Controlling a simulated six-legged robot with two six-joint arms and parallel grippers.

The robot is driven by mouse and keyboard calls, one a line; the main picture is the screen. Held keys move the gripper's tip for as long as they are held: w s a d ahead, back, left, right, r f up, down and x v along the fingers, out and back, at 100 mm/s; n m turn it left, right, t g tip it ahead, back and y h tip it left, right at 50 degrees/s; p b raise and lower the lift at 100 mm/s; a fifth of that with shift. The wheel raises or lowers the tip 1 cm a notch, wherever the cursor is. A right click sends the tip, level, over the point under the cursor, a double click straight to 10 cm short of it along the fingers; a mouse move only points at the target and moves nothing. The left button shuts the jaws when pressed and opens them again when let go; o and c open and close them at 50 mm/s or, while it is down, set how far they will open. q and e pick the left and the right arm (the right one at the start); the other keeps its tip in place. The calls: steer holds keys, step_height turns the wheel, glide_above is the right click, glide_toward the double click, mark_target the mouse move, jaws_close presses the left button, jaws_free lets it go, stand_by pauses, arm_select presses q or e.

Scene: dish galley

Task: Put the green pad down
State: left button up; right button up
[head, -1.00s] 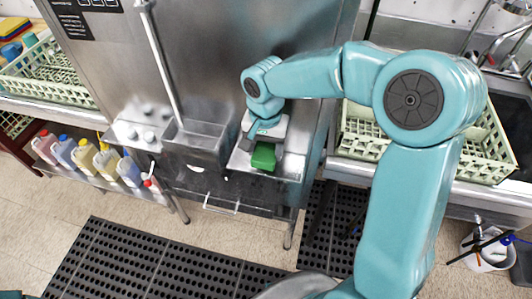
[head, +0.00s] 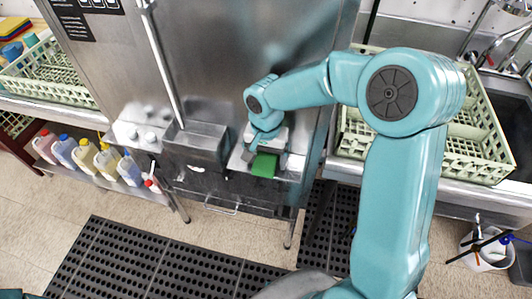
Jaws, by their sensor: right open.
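The green pad (head: 264,166) lies at the small steel ledge (head: 291,175) on the front of the steel machine, right of the steel box. My right gripper (head: 265,158) reaches down over it from above, with its fingers open on either side of the pad. The gripper body hides the pad's back part. I cannot tell whether a finger still touches the pad. My left gripper is out of view.
The steel box (head: 196,147) with an upright bar is just left of the ledge. Light green racks stand on the counters at left (head: 48,80) and right (head: 485,155). Several jugs (head: 105,163) stand on a low shelf. Black mats (head: 150,265) cover the floor.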

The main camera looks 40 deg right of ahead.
mark_target(265, 158)
step_height(265, 158, up, 5)
steer(key=shift+w+b, duration=0.15)
steer(key=shift+b, duration=0.5)
step_height(265, 158, up, 11)
steer(key=shift+s, duration=0.2)
